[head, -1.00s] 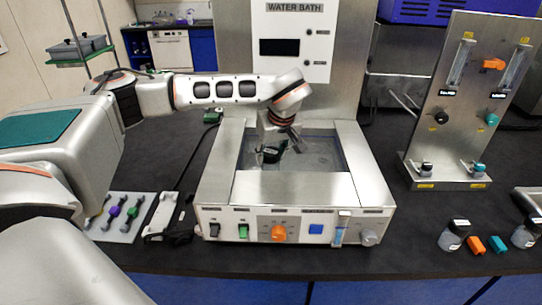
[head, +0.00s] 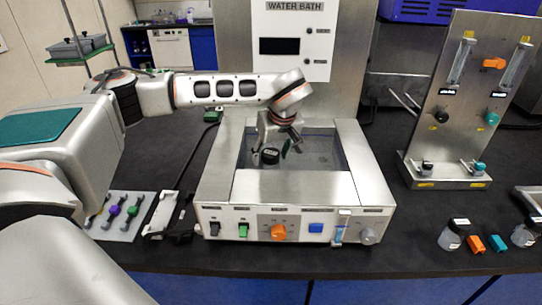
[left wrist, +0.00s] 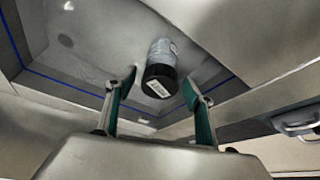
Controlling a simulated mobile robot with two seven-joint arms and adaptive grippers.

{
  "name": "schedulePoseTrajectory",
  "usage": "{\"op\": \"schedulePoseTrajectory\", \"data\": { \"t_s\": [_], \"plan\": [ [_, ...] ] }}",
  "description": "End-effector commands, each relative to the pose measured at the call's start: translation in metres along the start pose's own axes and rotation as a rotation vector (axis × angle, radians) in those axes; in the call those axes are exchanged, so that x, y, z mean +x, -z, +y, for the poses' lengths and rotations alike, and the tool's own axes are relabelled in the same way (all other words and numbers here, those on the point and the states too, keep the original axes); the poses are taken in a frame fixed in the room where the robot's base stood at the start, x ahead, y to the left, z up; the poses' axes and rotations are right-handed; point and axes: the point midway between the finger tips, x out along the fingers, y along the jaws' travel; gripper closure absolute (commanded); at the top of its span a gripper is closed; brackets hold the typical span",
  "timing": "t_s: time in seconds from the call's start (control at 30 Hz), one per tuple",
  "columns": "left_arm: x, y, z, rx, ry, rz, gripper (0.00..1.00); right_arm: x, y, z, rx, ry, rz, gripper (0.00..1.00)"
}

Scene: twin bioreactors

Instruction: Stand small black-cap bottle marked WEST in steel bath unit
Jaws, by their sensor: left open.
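A small bottle with a black cap (head: 270,156) is inside the open well of the steel bath unit (head: 290,187). In the left wrist view the bottle (left wrist: 161,66) shows its black cap toward the camera, with a white label on the cap and a clear body beyond. The label text is too small to read for sure. It looks upright, but its base is hard to make out. My left gripper (head: 279,150) is open over the well, its green-padded fingers (left wrist: 160,85) spread on either side of the cap with gaps. My right gripper is not in view.
The well's steel rims surround the gripper, and the water bath panel (head: 291,42) rises behind. A steel stand (head: 465,85) with flow tubes is at right. Bottles (head: 450,240) and orange and teal blocks (head: 477,244) lie front right. A tool mat (head: 118,215) is front left.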

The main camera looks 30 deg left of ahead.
Motion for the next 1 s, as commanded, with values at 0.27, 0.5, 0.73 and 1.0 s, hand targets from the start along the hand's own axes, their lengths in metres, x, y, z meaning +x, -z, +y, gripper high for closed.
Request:
{"op": "schedulePoseTrajectory", "data": {
  "t_s": [0.27,0.5,0.73,1.0],
  "plan": [
    [-0.05,0.001,0.001,0.0,-0.006,0.005,0.47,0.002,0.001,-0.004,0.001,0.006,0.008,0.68],
    [-0.092,0.001,0.001,0.0,-0.003,0.004,0.47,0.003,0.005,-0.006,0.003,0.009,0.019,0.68],
    [-0.111,0.0,0.0,0.0,0.0,0.001,0.47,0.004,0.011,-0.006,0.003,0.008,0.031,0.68],
    [-0.114,-0.001,0.0,0.0,0.001,0.0,0.47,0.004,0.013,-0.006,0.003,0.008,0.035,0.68]
  ]
}}
